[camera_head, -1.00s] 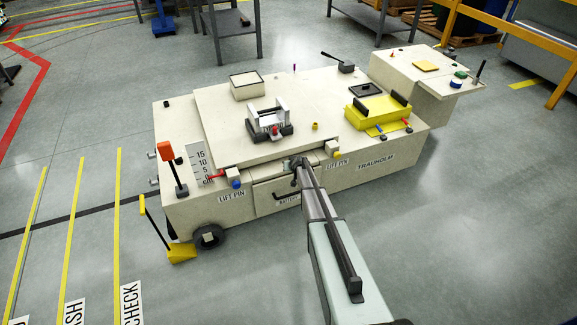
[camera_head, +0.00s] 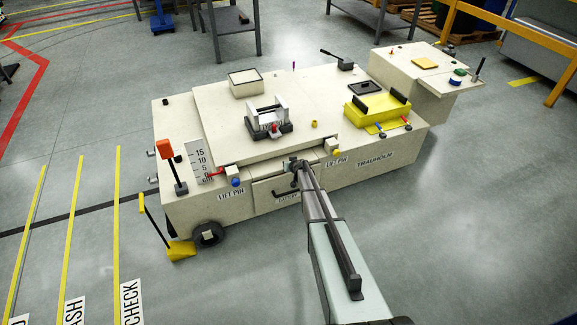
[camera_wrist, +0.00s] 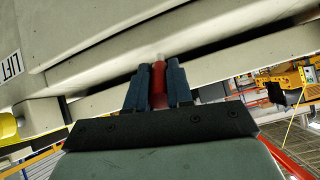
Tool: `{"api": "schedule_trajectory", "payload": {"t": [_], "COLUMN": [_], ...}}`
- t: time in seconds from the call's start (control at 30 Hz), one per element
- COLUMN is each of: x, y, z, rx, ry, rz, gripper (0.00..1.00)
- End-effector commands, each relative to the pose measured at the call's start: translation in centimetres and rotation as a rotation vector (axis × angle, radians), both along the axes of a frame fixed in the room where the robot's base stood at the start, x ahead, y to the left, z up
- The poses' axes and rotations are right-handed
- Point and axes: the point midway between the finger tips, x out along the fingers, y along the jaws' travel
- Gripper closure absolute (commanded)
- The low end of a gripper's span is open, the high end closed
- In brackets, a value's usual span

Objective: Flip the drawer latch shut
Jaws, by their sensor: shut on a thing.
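The drawer (camera_head: 268,198) is in the near side of the cream carrier, its front looking flush with the side. A black bar handle (camera_head: 288,193) is on its front. My gripper (camera_head: 296,164) is at the drawer's upper right corner, just under the deck edge. In the wrist view my gripper (camera_wrist: 158,74) has its two dark blue fingers shut on a red part, the drawer latch (camera_wrist: 158,88). The latch stands between the fingers, its far end near the cream body. In the head view the gripper hides the latch, so its position there cannot be told.
Lift pin blocks flank the drawer, with a blue knob (camera_head: 236,183) left and a yellow knob (camera_head: 337,153) right. A red-topped lever (camera_head: 167,151) and yellow wheel chock (camera_head: 181,251) stand at the left. The floor at right is clear.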

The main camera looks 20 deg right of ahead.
Motion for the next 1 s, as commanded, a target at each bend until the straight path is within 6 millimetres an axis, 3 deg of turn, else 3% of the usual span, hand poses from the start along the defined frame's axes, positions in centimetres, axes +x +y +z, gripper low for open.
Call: {"api": "schedule_trajectory", "payload": {"t": [0.03,0.07,0.3,0.73,1.0], "x": [0.1,0.1,0.1,-0.5,-3.1], "y": [-0.1,-0.1,0.0,0.0,0.1], "z": [0.0,0.1,0.0,0.4,2.6], "rx": [-0.001,-0.001,-0.001,0.000,-0.001], "ry": [-0.002,-0.002,-0.001,-0.001,-0.002], "rz": [-0.001,-0.001,-0.001,0.000,-0.001], "gripper": [1.00,0.77,0.54,0.54,0.54]}}
